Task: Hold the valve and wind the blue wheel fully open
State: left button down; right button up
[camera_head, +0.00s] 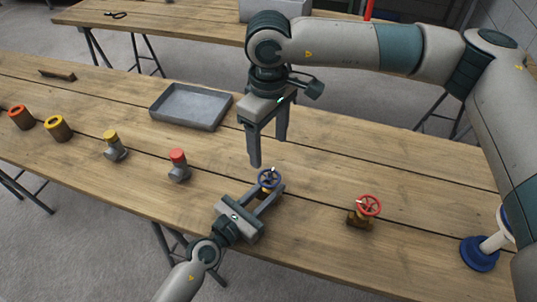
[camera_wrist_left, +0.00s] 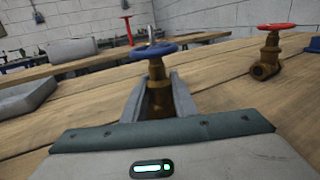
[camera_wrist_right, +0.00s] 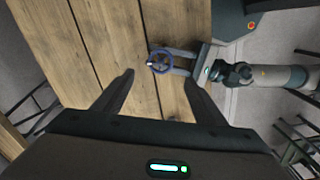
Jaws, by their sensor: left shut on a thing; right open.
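The valve with the blue wheel (camera_head: 269,179) stands upright on the wooden table. Its brass body (camera_wrist_left: 158,92) shows between the fingers in the left wrist view. My left gripper (camera_head: 268,196) is low at the table and shut on the valve body, below the wheel. My right gripper (camera_head: 268,160) is open and empty, pointing down above and slightly behind the blue wheel. In the right wrist view the blue wheel (camera_wrist_right: 160,61) lies beyond the open fingers, apart from them. The lower part of the valve body is partly hidden by the left fingers.
A valve with a red wheel (camera_head: 368,206) stands to the right. A blue-based stand (camera_head: 479,254) is at the far right. A grey tray (camera_head: 190,107) lies behind left. Red-topped (camera_head: 179,165) and yellow-topped fittings (camera_head: 114,146) stand left. The table between has free room.

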jog(key=shift+r, duration=1.1)
pick_arm(q)
jog(key=c, duration=1.4)
grip_release()
jog(key=shift+o, duration=0.2)
jog(key=shift+v, duration=6)
